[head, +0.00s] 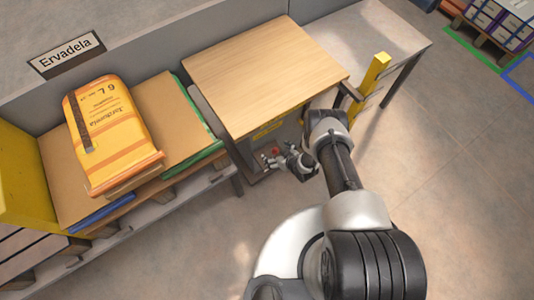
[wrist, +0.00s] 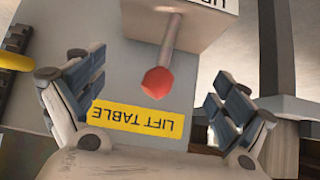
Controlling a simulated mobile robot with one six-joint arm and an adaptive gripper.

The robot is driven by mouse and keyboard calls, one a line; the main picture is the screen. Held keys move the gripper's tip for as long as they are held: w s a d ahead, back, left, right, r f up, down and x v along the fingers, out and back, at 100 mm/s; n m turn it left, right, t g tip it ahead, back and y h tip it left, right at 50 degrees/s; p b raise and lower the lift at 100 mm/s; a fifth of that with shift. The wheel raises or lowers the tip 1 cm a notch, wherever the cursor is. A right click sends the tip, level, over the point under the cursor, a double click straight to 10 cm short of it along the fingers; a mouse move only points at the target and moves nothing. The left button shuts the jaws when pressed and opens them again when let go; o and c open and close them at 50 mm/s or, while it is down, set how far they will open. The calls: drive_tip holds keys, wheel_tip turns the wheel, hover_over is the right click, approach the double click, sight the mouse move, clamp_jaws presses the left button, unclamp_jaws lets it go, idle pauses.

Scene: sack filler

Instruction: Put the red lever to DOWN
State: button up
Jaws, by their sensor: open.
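The red lever (wrist: 157,83) has a round red knob on a grey rod that comes out of a pale box (wrist: 185,18). The box carries partly cut-off lettering at the top of the wrist view. In the head view the red knob (head: 275,151) shows small on the front of the wood-topped table (head: 265,72). My gripper (wrist: 155,97) is open, one finger on each side of the knob in the wrist view, with gaps on both sides. In the head view my gripper (head: 272,160) is right beside the knob. Whether it is at the knob's depth cannot be told.
A yellow LIFT TABLE label (wrist: 133,120) reads upside down in the wrist view. A yellow post (head: 374,76) stands right of the table.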

drive_tip(key=p+v, duration=0.4)
drive_tip(key=v, duration=0.2)
drive_tip(key=shift+s+r, duration=0.15)
drive_tip(key=shift+r, duration=0.05)
drive_tip(key=shift+d, duration=0.15)
